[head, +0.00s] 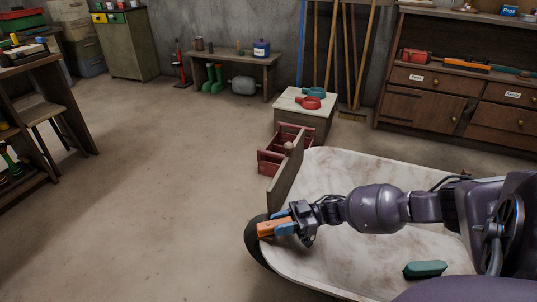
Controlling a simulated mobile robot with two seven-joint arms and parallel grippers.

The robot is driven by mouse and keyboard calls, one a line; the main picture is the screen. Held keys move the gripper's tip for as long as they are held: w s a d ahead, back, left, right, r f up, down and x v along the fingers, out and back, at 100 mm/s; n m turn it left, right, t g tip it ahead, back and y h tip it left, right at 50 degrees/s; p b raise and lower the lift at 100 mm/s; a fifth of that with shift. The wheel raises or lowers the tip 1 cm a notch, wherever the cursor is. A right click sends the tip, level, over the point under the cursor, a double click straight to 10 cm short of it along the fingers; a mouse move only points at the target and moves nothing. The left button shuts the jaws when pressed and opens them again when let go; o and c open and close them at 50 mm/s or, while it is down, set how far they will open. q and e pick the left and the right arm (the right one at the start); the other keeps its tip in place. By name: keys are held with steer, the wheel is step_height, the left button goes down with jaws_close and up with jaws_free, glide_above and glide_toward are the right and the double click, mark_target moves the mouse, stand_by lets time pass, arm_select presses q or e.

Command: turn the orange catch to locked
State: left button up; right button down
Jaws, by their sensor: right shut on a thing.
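The orange catch (267,230) is a small block at the left rim of a pale, stained tray-like surface (350,262). My right gripper (281,222) reaches in from the right, with its blue fingertips closed on the catch. The fingers hide part of the catch, and I cannot tell from this view whether it is at locked. My left gripper is out of view.
A wooden board (287,172) stands upright along the surface's left edge, above a dark rounded part (255,243). Behind are a red crate (270,162) and a pale-topped cabinet (290,101).

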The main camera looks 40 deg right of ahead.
stand_by(0.3)
steer(key=c, duration=0.8)
jaws_free()
steer(key=shift+c, duration=0.2)
steer(key=shift+d, duration=0.1)
steer(key=shift+d+r, duration=0.1)
steer(key=shift+d, duration=0.05)
